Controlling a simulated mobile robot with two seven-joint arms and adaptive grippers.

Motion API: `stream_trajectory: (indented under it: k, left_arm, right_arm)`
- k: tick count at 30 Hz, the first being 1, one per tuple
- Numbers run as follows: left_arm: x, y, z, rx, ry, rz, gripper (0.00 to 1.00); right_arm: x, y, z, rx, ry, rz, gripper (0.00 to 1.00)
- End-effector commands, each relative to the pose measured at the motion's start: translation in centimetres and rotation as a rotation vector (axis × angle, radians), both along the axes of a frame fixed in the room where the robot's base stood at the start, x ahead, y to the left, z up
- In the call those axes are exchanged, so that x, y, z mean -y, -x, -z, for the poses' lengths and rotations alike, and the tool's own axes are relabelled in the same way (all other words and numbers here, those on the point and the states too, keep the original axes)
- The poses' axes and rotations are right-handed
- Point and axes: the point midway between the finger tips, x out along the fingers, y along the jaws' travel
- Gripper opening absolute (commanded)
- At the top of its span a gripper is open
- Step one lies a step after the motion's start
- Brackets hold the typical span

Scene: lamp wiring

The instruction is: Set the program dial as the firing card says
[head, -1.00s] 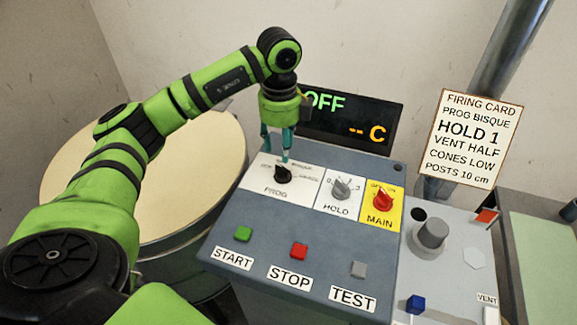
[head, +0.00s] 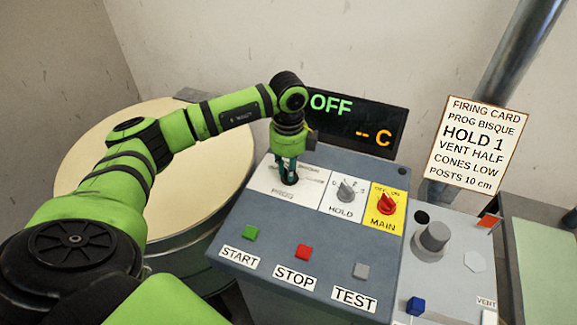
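The program dial (head: 290,178) is a black knob on a white plate marked PROG on the blue-grey control panel. My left gripper (head: 289,174) points down onto it, with its teal fingers at the knob and covering part of it and its printed labels. I cannot tell whether the fingers grip the knob or where its pointer stands. The firing card (head: 473,146) at the right reads PROG BISQUE, HOLD 1, VENT HALF, CONES LOW, POSTS 10 cm. My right gripper is not in view.
The display (head: 355,120) reads OFF and -- C. Right of the dial are the grey HOLD knob (head: 346,189) and red MAIN switch (head: 387,202). START (head: 251,233), STOP (head: 303,252) and TEST (head: 361,270) buttons line the front. A round kiln lid (head: 95,150) lies left.

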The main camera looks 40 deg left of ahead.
Motion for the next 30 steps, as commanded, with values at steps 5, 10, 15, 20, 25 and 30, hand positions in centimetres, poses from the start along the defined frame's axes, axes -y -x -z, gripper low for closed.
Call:
stream_trajectory:
  k: [5,10,15,20,25,30]
  left_arm:
    - [0.0,0.0,0.0,0.000,0.000,0.001,0.00]
    - [0.0,0.0,0.0,0.001,0.000,0.026,0.00]
    - [-0.1,-0.1,0.1,0.002,0.000,0.099,0.00]
    - [-0.1,-0.1,0.2,0.003,0.001,0.218,0.00]
    - [-0.2,-0.1,0.2,0.004,0.000,0.374,0.00]
    - [-0.2,-0.2,0.2,0.003,-0.001,0.536,0.00]
  right_arm:
    - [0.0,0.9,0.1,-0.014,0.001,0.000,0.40]
    - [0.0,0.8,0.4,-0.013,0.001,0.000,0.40]
    - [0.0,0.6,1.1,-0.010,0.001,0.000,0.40]
    - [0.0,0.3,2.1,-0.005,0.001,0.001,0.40]
    - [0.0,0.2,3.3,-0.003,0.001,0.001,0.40]
    - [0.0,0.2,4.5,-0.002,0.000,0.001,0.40]
